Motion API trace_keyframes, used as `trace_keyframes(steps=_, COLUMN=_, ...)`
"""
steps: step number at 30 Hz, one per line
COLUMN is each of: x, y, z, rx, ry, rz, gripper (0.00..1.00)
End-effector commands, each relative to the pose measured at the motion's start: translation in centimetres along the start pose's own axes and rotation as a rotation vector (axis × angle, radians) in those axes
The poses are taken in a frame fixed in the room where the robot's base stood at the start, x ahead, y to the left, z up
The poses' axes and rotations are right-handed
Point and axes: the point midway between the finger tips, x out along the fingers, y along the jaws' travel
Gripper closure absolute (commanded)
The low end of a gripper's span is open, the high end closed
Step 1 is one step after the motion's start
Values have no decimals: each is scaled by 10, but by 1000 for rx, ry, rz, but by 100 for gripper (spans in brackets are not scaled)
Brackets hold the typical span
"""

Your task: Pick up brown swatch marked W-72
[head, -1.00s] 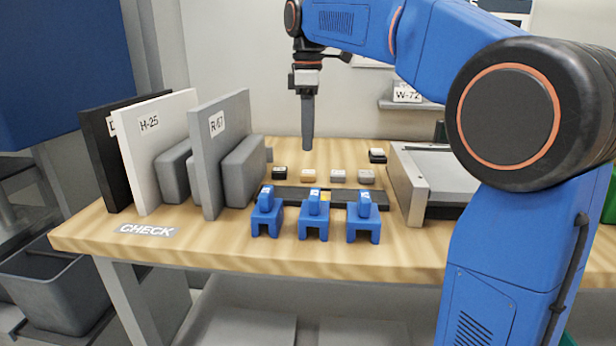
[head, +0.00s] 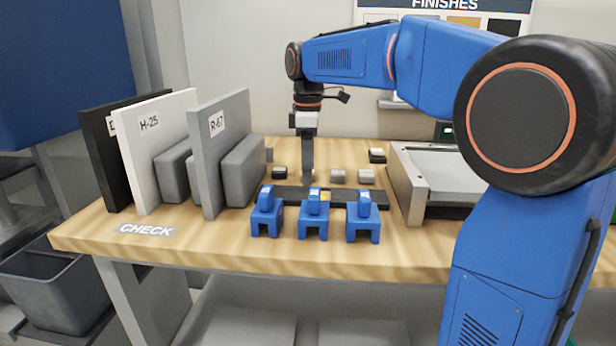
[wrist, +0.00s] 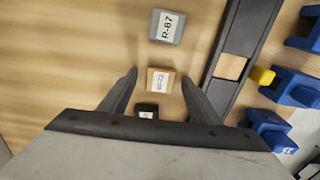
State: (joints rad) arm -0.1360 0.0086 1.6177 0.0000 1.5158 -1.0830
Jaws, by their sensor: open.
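A small tan-brown swatch (wrist: 160,80) with a white label lies on the wooden bench in the wrist view. Its label is too small to read. My gripper (wrist: 160,76) is open and points down, with one finger on each side of this swatch. In the head view my gripper (head: 308,182) is low over the row of swatches and hides most of the brown one.
A black swatch (head: 279,173) and grey swatches (head: 338,176) flank it; one grey swatch (wrist: 168,27) reads R-67. A dark strip (head: 335,193) and blue clamps (head: 313,210) stand in front. Upright panels (head: 210,165) are left, a metal machine (head: 410,190) right.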

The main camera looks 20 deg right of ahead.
Motion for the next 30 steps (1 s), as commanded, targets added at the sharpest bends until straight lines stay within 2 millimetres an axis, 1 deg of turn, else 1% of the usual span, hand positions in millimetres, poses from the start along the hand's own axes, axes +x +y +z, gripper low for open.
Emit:
trace_keyframes(steps=3, x=0, y=0, z=0, rx=0, ry=0, rz=0, gripper=43)
trace_keyframes(steps=4, x=0, y=0, z=0, rx=0, ry=0, rz=0, gripper=48)
trace_keyframes(steps=5, x=0, y=0, z=0, rx=0, ry=0, rz=0, gripper=55)
trace_keyframes(steps=6, x=0, y=0, z=0, rx=0, ry=0, rz=0, gripper=64)
trace_keyframes(steps=9, x=0, y=0, z=0, rx=0, ry=0, rz=0, gripper=87)
trace_keyframes(steps=17, x=-1, y=0, z=0, rx=0, ry=0, rz=1, gripper=87)
trace_keyframes(steps=20, x=-6, y=0, z=0, rx=0, ry=1, rz=2, gripper=87)
trace_keyframes(steps=23, x=-18, y=1, z=0, rx=0, ry=1, rz=2, gripper=87)
trace_keyframes(steps=30, x=-62, y=1, z=0, rx=0, ry=2, rz=3, gripper=87)
